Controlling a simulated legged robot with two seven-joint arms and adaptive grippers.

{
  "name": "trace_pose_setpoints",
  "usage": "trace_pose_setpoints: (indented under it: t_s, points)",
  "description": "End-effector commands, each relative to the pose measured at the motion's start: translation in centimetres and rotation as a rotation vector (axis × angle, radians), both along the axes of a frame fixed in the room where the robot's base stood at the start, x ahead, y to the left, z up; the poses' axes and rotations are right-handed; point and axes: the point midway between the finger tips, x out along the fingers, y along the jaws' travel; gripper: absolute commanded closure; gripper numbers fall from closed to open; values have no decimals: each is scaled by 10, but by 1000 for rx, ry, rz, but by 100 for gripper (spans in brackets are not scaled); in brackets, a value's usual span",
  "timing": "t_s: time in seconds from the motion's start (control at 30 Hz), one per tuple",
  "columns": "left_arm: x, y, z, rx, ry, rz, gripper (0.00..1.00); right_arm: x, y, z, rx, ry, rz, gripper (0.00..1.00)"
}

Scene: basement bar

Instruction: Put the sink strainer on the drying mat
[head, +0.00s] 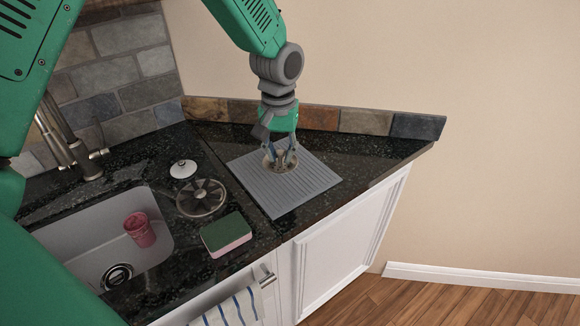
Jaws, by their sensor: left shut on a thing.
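The grey ribbed drying mat (305,186) lies on the dark counter to the right of the sink. My left gripper (280,163) points down over the mat's far left part. It is shut on a small round metal piece, which looks like the sink strainer (270,164). The fingers partly hide the strainer. It is at or very close to the mat's surface; I cannot tell whether it touches. My right gripper is not in view.
Left of the mat are a round slotted dark metal piece (201,198), a white knobbed lid (183,169) and a green and pink sponge (226,234). The sink (70,239) holds a pink cup (140,229). A faucet (63,140) stands behind it. A low stone backsplash (365,121) edges the counter.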

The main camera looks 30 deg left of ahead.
Motion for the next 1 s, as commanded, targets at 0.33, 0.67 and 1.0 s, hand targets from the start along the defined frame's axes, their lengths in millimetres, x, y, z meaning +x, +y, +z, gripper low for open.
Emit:
trace_pose_setpoints:
  t_s: [0.33,0.67,1.0]
  points:
    - [2,1,-52,-1,5,-1,100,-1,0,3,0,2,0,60]
    - [0,1,-89,-1,4,0,100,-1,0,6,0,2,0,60]
    - [1,1,-91,-1,4,0,69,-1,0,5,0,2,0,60]
